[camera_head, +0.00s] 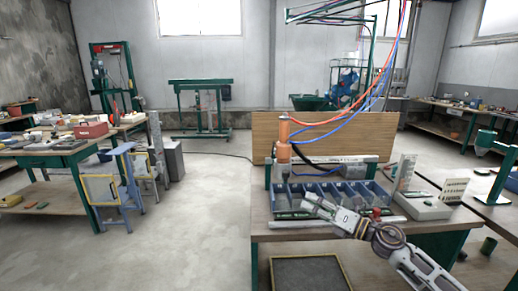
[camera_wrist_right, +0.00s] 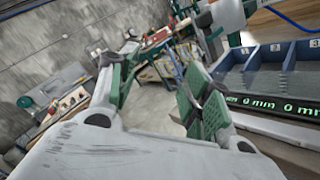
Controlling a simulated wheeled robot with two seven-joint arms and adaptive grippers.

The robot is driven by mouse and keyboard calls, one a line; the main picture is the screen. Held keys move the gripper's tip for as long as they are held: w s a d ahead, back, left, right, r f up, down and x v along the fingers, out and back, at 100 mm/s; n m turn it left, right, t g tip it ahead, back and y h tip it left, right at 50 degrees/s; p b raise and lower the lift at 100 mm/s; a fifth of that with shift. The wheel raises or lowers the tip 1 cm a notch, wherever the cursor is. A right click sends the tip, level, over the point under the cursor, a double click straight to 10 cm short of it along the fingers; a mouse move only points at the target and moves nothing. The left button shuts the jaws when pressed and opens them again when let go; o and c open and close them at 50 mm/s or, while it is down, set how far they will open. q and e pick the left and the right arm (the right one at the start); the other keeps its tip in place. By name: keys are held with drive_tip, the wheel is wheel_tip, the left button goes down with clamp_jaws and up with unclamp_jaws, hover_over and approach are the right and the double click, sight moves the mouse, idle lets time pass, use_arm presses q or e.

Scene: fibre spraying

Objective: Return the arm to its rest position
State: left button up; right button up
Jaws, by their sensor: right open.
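My right arm comes in from the lower right in the head view. Its gripper (camera_head: 312,203) is over the front of the workbench (camera_head: 300,230), close to the row of blue bins (camera_head: 283,196). In the right wrist view the fingers of this gripper (camera_wrist_right: 165,85) stand apart, with green pads and nothing between them. The blue bins (camera_wrist_right: 272,68) show there to the right, beside a dark strip with green "0 mm" readouts (camera_wrist_right: 265,104). My left gripper is not in view.
An orange cylindrical tool (camera_head: 283,140) with red and blue hoses stands behind the bins. A grey box with a panel (camera_head: 428,205) is on the bench's right side. A cluttered table (camera_head: 50,150) and blue chair (camera_head: 128,180) stand left. Floor between is clear.

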drive_tip(key=s+d+f+m+h, duration=0.2)
drive_tip(key=s+f+m+h, duration=0.3)
drive_tip(key=m, duration=0.5)
drive_tip(key=s+d+f+m+t+h, duration=0.1)
drive_tip(key=s+d+f+m+h, duration=0.15)
drive_tip(key=f+m+h, duration=0.5)
drive_tip(key=s+d+f+m+h, duration=0.3)
drive_tip(key=s+f+m, duration=0.1)
drive_tip(key=m, duration=0.8)
drive_tip(key=s+a+f+m+g+y, duration=0.1)
drive_tip(key=s+f+m+g, duration=0.35)
drive_tip(key=s, duration=0.65)
drive_tip(key=s+a+f+m+g+y, duration=0.1)
drive_tip(key=s+a+f+g, duration=0.1)
drive_tip(key=s+f+g, duration=0.7)
wheel_tip(320, 180, down, 29)
drive_tip(key=s+d+t, duration=0.3)
drive_tip(key=s+d+f, duration=0.4)
drive_tip(key=s+f, duration=0.6)
drive_tip(key=s+d+f+g+h+p, duration=0.1)
drive_tip(key=s+d+f, duration=0.2)
drive_tip(key=s+f, duration=0.7)
drive_tip(key=shift+s+d+f+n, duration=0.15)
drive_tip(key=shift+s+d+n, duration=0.15)
drive_tip(key=shift+s+d, duration=0.15)
